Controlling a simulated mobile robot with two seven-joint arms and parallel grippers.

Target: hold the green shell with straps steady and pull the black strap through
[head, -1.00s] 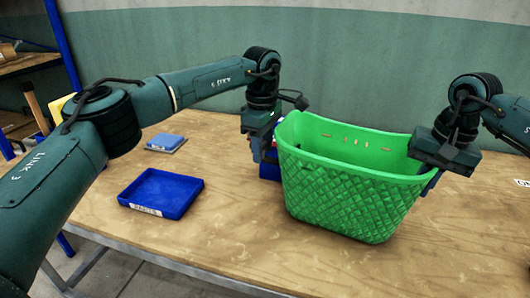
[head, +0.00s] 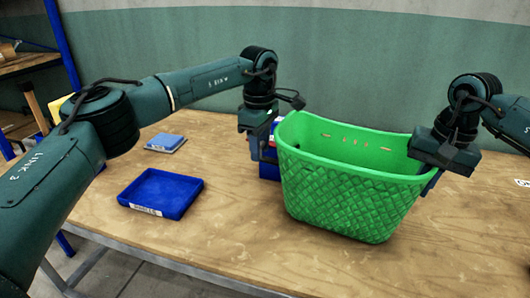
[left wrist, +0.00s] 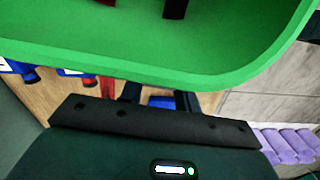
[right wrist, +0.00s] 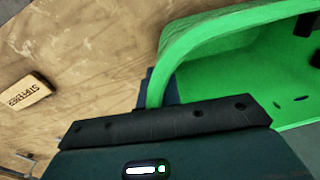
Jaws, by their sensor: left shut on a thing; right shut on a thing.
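The green shell (head: 345,195) stands upright on the wooden table, its woven front towards me; it also shows in the left wrist view (left wrist: 180,55) and the right wrist view (right wrist: 225,60). My right gripper (head: 432,182) is shut on its right rim. My left gripper (head: 262,150) is shut just outside its left end, slightly apart from the wall. What lies between its jaws is mostly hidden; it appears to be the black strap. A black piece (left wrist: 175,9) shows inside the shell in the left wrist view. Several small slots line the shell's far wall.
A labelled blue tray (head: 150,207) lies on the table (head: 235,240) at left, with a small blue pad (head: 166,143) behind it. A blue bin (head: 269,171) stands behind the shell's left end. A labelled block (right wrist: 25,92) lies right of the shell. The front table is clear.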

